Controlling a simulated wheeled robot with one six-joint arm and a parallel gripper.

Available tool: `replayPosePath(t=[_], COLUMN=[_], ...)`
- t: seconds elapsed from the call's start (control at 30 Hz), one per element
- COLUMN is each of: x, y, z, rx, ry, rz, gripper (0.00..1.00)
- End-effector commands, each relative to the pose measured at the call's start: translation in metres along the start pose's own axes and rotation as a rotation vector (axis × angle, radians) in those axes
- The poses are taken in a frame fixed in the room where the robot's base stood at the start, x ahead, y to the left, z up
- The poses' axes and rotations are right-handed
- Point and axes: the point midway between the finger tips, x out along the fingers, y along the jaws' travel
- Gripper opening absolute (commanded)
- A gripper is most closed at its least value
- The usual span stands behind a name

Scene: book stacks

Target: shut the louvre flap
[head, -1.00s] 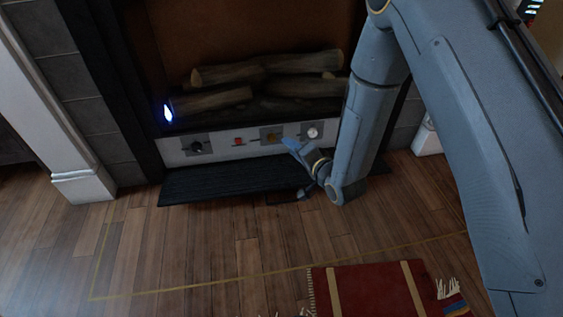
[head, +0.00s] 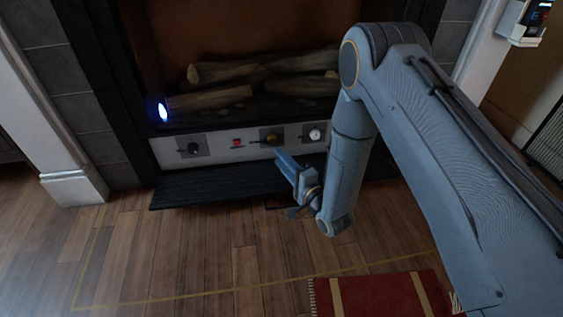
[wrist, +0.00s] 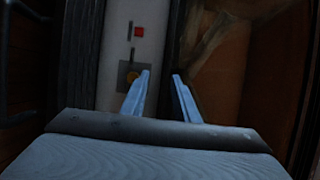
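The louvre flap (head: 205,188) is a black slatted panel along the bottom of the fireplace, below the white control panel (head: 225,149). It sticks out forward over the wooden floor and looks lowered. My arm hides part of its right side. A dark ribbed strip beside the control panel in the wrist view looks like the same flap (wrist: 82,50). My gripper (head: 281,156) is above the flap's right part, in front of the control panel. In the wrist view its two blue fingers (wrist: 160,82) are apart with nothing held between them.
The control panel carries a black knob (head: 194,149), a red button (head: 236,143), a brass knob (head: 271,139) and a white dial (head: 314,135). A blue flame (head: 162,110) glows by the logs (head: 225,97). A red rug (head: 380,295) lies on the floor at front.

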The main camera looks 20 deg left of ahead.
Motion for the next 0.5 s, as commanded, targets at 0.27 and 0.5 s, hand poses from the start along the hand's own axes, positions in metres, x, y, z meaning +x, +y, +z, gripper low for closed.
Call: replayPosePath(t=[0.27, 0.5], x=[0.0130, 0.0127], y=[-0.0008, -0.0008], z=[0.0000, 0.0001], rx=[0.000, 0.000], ry=[0.001, 0.001], rz=[-0.001, 0.000], gripper=[0.28, 0.16])
